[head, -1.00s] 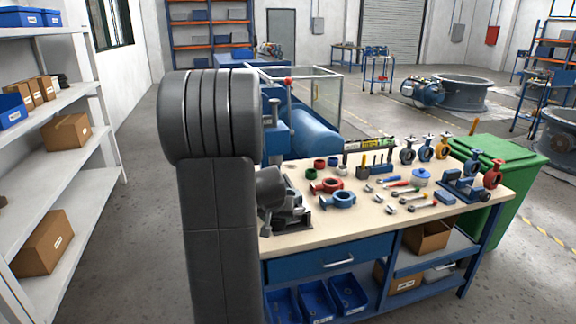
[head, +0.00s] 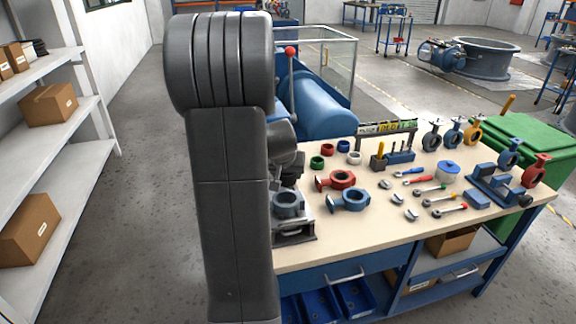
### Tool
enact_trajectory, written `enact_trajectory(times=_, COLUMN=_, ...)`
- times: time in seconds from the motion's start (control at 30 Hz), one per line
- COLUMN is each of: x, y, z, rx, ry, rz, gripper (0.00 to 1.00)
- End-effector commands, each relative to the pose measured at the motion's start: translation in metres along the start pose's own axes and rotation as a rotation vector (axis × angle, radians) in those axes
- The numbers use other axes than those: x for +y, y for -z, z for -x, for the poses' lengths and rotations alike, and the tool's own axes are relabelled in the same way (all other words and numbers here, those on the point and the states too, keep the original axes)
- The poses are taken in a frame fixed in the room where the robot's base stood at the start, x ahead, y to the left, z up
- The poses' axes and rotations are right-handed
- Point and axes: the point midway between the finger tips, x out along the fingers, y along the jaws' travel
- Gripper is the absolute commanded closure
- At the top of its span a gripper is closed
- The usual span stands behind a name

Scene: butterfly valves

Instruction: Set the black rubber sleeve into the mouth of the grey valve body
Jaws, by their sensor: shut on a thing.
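The grey valve body (head: 289,211) is a short ring-shaped casting on a metal fixture (head: 296,237) at the left end of the workbench, partly behind my arm. My gripper (head: 287,181) is just above it, mostly hidden by my own arm link. It is shut on a dark piece, taken to be the black rubber sleeve; sleeve and fingers are hard to tell apart here. Whether the sleeve touches the mouth of the body cannot be told.
Red (head: 342,180) and blue (head: 350,200) valve bodies lie right of the fixture, with green, red, blue and white rings behind. Wrenches, screwdrivers and a blue-lidded pot (head: 448,172) are further right. Several valves stand at the back right. The bench's front strip (head: 340,248) is clear.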

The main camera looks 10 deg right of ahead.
Motion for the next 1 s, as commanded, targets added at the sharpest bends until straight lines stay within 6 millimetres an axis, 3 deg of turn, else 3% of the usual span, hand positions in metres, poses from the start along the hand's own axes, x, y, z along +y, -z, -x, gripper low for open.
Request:
enact_trajectory(times=0.7, x=0.0, y=-0.027, z=-0.041, rx=0.0, ry=0.0, rz=0.0, gripper=0.68)
enact_trajectory(times=1.0, x=0.0, y=-0.031, z=-0.049, rx=0.001, ry=0.0, rz=0.0, gripper=0.68)
